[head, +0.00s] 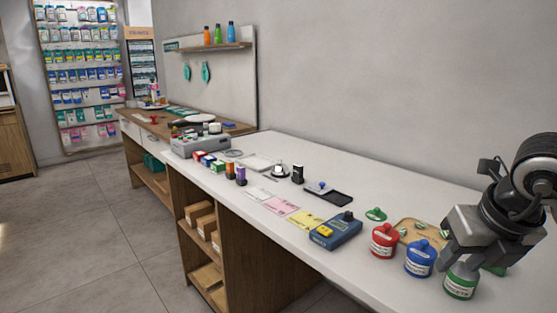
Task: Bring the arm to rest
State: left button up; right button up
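My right arm comes in from the right edge in the head view. Its gripper (464,258) points down just above a jar with a green label (460,284), and hides the jar's top. I cannot tell whether its fingers are apart or touch the jar. A red jar (384,241) and a blue jar (420,259) stand to the left of it, each with a knobbed lid on. A green lid (376,214) lies on the counter behind the red jar. My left gripper is not in view.
A wooden tray (436,226) with small green pieces lies behind the jars. A blue device (335,231), coloured paper slips (281,206) and a black tray (328,192) lie farther left on the white counter (375,176). A wall is behind; open floor is at left.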

jog(key=s+a+f+n+g+y, duration=0.25)
jog(key=a+y, duration=0.25)
jog(key=a, duration=0.4)
jog(key=s+a+f+n+g+y, duration=0.1)
jog(key=s+a+f+y, duration=0.15)
jog(key=a+y, duration=0.4)
jog(key=a+r+m+t+y, duration=0.4)
jog(key=a+r+m+y, duration=0.2)
jog(key=a+m+y, duration=0.25)
jog(key=w+d+f+m+t+h, duration=0.1)
jog(key=d+f+m+t+h, duration=0.25)
jog(key=m, duration=0.35)
jog(key=w+d+f+m+t+h+p, duration=0.1)
jog(key=d+f+m+t+h, duration=0.1)
jog(key=f+m+t+h, duration=0.45)
jog(key=w+d+f+m+t+h, duration=0.1)
jog(key=d+f+m+t+h, duration=0.15)
jog(key=m, duration=0.55)
jog(key=s+f+m+g+h, duration=0.2)
jog(key=s+f, duration=0.3)
jog(key=f, duration=0.3)
jog(key=s+d+f+m+g+h, duration=0.1)
jog(key=s+f+m+g, duration=0.3)
jog(key=f, duration=0.4)
jog(key=shift+s+d+f+m+g+h, duration=0.2)
jog(key=shift+s+m+g+h, duration=0.2)
jog(key=shift+h, duration=0.25)
